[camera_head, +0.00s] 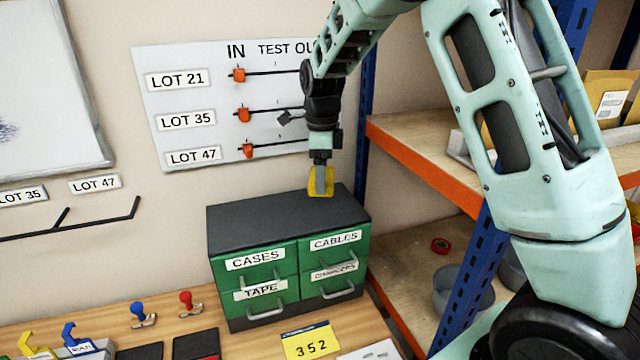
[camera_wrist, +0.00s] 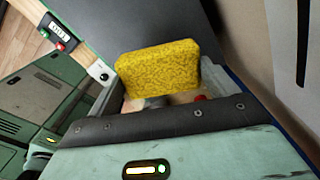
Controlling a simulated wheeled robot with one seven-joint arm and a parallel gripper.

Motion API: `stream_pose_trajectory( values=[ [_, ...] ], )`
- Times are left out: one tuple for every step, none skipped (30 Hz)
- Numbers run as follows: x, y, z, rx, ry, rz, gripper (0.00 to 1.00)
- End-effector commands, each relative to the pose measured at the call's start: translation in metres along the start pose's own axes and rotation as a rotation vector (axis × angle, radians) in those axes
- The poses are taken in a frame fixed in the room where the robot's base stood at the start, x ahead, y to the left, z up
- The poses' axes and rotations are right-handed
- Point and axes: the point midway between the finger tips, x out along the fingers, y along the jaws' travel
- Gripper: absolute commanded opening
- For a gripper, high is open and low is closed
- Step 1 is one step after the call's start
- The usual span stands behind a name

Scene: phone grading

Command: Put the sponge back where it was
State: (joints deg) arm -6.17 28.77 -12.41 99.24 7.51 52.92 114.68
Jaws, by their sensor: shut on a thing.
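A yellow sponge (camera_head: 320,182) is held in my gripper (camera_head: 320,180) over the dark top of the green drawer cabinet (camera_head: 270,215). In the wrist view the sponge (camera_wrist: 158,68) stands upright between the fingers of my gripper (camera_wrist: 155,95). The fingers are shut on it. The sponge is low, near the back right part of the cabinet top; I cannot tell whether it touches the surface. The cabinet drawers are labelled CASES, CABLES, TAPE and CHARGERS and look shut.
A white board (camera_head: 225,100) with orange sliders is on the wall behind. A shelf rack with an orange-edged shelf (camera_head: 430,165) and blue posts stands close on the right. Stamps (camera_head: 188,302) and a yellow 352 card (camera_head: 309,342) are on the bench. The cabinet top's left is clear.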

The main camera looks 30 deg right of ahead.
Motion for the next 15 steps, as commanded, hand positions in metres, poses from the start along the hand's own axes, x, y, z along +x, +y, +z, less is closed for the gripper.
stream_pose_trajectory(
  values=[
    [0.003,0.000,0.000,0.001,0.001,0.002,0.64],
    [0.006,0.000,0.000,0.001,0.000,0.001,0.64],
    [0.009,0.000,0.000,0.001,0.001,0.002,0.64],
    [0.012,0.000,0.000,0.001,0.001,0.002,0.64],
    [0.016,0.000,-0.001,0.001,0.001,0.003,0.64],
    [0.021,0.000,-0.001,0.001,0.001,0.004,0.64],
    [0.025,0.000,-0.001,0.001,0.001,0.003,0.64],
    [0.030,0.000,-0.001,0.001,0.002,0.004,0.64],
    [0.035,0.000,-0.001,0.001,0.001,0.003,0.64],
    [0.038,0.000,-0.001,0.001,0.001,0.003,0.64],
    [0.042,0.000,-0.001,0.001,0.001,0.002,0.64],
    [0.045,0.000,0.000,0.000,0.000,0.002,0.64],
    [0.046,0.000,0.000,0.000,0.000,0.001,0.64],
    [0.047,0.000,0.000,0.000,-0.001,0.000,0.64],
    [0.048,0.000,0.000,0.000,-0.001,-0.001,0.64]
  ],
)
